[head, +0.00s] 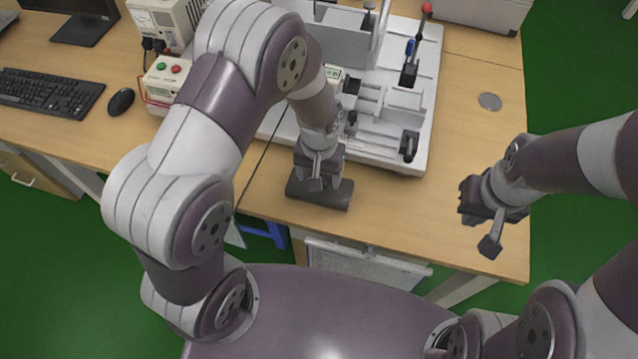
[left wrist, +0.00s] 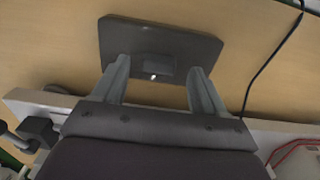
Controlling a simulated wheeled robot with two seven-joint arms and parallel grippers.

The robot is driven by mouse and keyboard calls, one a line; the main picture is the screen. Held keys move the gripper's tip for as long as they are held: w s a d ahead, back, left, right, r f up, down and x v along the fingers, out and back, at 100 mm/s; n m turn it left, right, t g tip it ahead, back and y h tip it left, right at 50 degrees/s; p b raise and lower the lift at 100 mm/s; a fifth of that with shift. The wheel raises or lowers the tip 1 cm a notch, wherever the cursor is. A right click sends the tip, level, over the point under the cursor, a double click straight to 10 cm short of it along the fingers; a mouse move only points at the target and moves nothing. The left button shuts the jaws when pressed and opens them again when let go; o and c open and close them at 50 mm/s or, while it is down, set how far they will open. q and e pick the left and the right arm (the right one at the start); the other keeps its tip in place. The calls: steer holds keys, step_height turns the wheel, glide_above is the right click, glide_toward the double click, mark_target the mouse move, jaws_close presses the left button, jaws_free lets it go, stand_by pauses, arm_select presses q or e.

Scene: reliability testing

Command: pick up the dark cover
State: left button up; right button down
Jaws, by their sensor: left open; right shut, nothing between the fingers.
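The dark cover (head: 336,196) is a flat dark grey plate on the wooden table near its front edge. In the left wrist view the cover (left wrist: 160,38) shows a small raised block (left wrist: 152,67) with a bright spot. My left gripper (head: 318,182) is right over the cover and hides part of it. In the left wrist view its two fingers (left wrist: 160,86) are apart, one on each side of the raised block. I cannot tell whether they touch the cover. My right gripper (head: 490,240) is shut and empty above the table's right front corner.
A white test fixture (head: 425,100) with clamps and a red-knobbed lever stands behind the cover. A keyboard (head: 48,92), a mouse (head: 121,101) and a control box with buttons (head: 163,78) are at the left. A round grey disc (head: 490,101) lies at the right. The table right of the cover is clear.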

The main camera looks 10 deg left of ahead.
arm_select(q)
steer(key=shift+s+d+f, duration=0.25)
steer(key=shift+d+f, duration=0.05)
steer(key=shift+f, duration=0.15)
steer(key=shift+w+a+f, duration=0.1)
steer(key=shift+w+a, duration=0.15)
steer(key=shift+a, duration=0.05)
steer(key=shift+c, duration=0.9)
steer(key=c, duration=1)
